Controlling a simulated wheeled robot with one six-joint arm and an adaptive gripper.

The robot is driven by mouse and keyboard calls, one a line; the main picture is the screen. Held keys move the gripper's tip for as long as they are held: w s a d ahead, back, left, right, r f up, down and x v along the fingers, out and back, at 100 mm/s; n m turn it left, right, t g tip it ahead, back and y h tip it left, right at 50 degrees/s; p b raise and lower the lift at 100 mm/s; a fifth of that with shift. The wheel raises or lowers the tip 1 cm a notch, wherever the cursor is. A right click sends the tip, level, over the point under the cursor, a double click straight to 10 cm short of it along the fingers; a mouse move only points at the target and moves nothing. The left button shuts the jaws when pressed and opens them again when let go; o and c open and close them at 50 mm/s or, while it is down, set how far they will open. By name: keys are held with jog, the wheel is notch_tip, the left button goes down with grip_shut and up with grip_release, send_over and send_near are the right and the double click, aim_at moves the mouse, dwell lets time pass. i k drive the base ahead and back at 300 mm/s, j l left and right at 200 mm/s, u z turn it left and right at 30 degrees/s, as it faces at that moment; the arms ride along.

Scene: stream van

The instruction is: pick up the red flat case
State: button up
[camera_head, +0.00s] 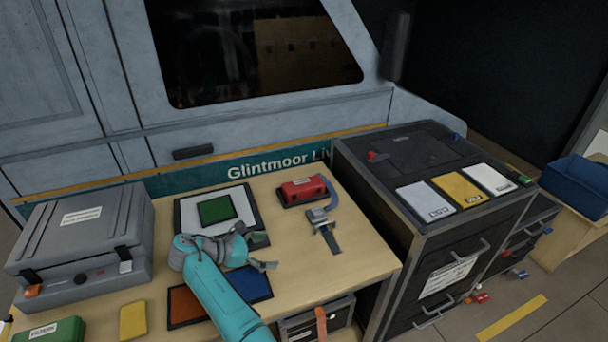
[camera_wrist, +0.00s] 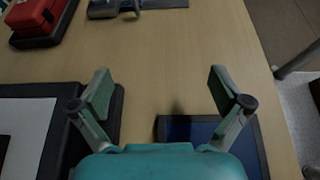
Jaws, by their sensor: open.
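A red case-like box (camera_head: 302,188) with a pale label sits on a dark base at the back of the wooden table. It also shows, cut off, at the top left of the wrist view (camera_wrist: 32,14). It is the only clearly red case-shaped thing I see on the table. My gripper (camera_head: 264,252) is open and empty above the table, between the white board and the blue pad. In the wrist view my gripper's fingers (camera_wrist: 160,88) are spread wide over bare wood, and the red box lies well ahead of them to the left.
A green flat case (camera_head: 216,209) lies on a dark-framed white board (camera_head: 187,215). Orange-brown (camera_head: 185,302) and blue (camera_head: 250,284) pads lie near my arm. A grey clamp-like tool (camera_head: 322,225) lies near the red box. A large grey case (camera_head: 82,235) stands left; a dark cabinet (camera_head: 380,235) stands right.

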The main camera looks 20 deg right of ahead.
aim_at(310, 186)
jog(key=i+l, duration=0.25)
jog(key=i, duration=0.15)
jog(key=i+l, duration=0.25)
jog(key=i, duration=0.15)
